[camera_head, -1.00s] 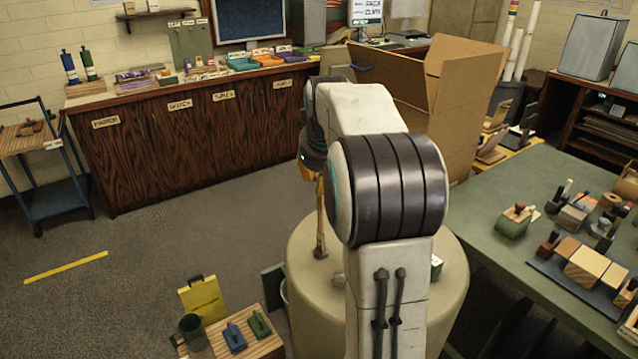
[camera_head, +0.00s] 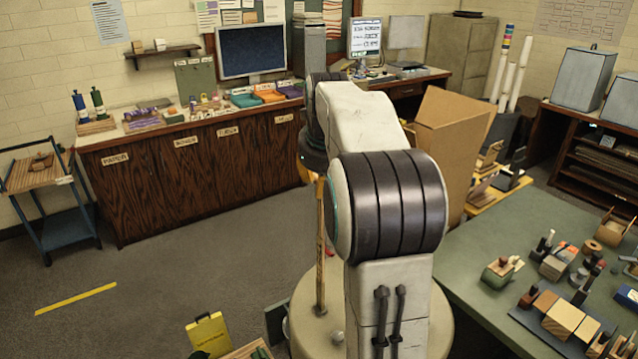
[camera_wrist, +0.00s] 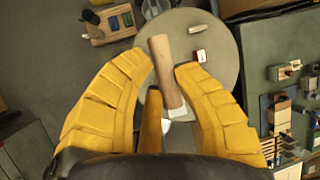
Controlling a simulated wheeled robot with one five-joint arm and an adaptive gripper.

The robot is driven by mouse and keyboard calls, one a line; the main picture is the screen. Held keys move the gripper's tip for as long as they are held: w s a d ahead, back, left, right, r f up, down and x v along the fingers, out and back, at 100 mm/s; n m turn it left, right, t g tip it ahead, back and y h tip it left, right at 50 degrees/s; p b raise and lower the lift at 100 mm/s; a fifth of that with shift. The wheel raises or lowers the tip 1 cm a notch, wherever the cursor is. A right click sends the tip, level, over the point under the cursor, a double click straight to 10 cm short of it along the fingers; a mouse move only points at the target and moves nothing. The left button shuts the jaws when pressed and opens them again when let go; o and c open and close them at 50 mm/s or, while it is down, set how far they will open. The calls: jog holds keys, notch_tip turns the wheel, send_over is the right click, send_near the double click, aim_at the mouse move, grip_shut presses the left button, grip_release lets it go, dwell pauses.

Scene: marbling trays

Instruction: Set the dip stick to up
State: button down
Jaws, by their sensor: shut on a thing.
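The dip stick (camera_wrist: 163,70) is a pale wooden rod between the yellow fingers of my gripper (camera_wrist: 164,63) in the wrist view. My gripper is shut on it. A small white piece (camera_wrist: 179,114) shows at its lower end in that view. In the head view a thin, upright wooden stick (camera_head: 320,250) stands over the round cream table (camera_head: 303,290), just left of my arm. Its dark lower end is near the tabletop. Most of my gripper is hidden behind my arm there; a bit of yellow finger (camera_head: 304,172) shows.
A red and white block (camera_wrist: 200,56) is on the round table. A green table (camera_head: 490,255) with blocks and stamps is at the right. A cardboard box (camera_head: 450,150) stands behind. A wooden cabinet (camera_head: 190,205) lines the back wall, and a blue cart (camera_head: 62,225) is at left.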

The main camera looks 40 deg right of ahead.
jog(key=shift+r, duration=0.45)
jog(key=c, duration=0.9)
grip_release()
jog(key=v, duration=1.2)
jog(key=shift+w+f, duration=0.1)
